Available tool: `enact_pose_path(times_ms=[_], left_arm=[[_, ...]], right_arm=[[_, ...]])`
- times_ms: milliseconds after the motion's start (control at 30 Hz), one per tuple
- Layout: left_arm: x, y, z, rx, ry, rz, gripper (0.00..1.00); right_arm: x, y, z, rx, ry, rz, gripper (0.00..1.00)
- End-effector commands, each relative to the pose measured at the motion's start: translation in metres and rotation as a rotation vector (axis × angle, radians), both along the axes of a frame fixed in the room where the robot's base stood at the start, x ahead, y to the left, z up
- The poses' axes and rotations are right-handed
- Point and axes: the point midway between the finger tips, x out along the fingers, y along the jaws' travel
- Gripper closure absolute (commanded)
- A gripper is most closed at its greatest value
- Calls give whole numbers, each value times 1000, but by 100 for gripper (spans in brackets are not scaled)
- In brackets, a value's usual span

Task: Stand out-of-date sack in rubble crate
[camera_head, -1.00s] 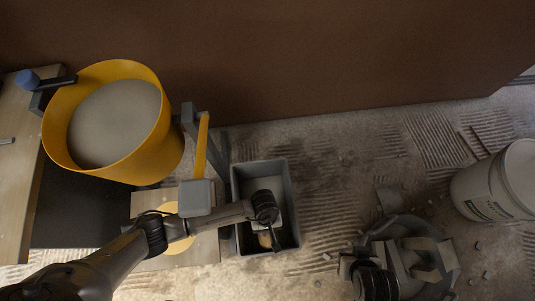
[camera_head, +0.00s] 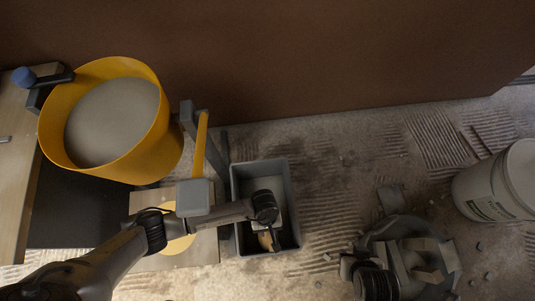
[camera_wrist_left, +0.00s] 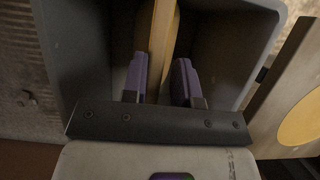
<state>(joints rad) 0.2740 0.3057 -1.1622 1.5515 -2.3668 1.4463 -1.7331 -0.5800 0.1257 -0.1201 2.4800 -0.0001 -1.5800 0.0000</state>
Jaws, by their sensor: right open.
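My left gripper (camera_head: 272,236) points down inside the grey crate (camera_head: 236,215) on the floor. In the left wrist view its two purple fingers (camera_wrist_left: 161,82) close on both sides of a narrow tan sack (camera_wrist_left: 160,35), which stands between them inside the crate walls. The sack's tan part also shows in the head view (camera_head: 265,242); most of it is hidden by the gripper, and its base is not clear. My right gripper (camera_head: 425,268) is open over a grey round tub (camera_head: 388,228) at the lower right.
A large yellow bucket (camera_head: 155,150) of grey plaster stands left of the crate, beside a grey post (camera_head: 190,125). A wooden board with a yellow disc (camera_head: 180,243) lies left of the crate. A white bucket (camera_head: 490,190) stands far right. Debris dots the floor.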

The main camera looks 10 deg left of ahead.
Motion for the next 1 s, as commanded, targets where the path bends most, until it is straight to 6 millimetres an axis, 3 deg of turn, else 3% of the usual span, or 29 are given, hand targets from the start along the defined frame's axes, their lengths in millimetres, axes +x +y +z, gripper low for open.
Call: enact_pose_path(times_ms=[133, 467, 1000], left_arm=[[0, 0, 0, 0, 0, 0, 60], [0, 0, 6, 0, 0, 0, 60], [31, 13, 93, 0, -3, -2, 60]], right_arm=[[0, 0, 0, 0, 0, 0, 57], [0, 1, 6, 4, 1, -2, 57], [0, 3, 42, 8, 0, -6, 57]])
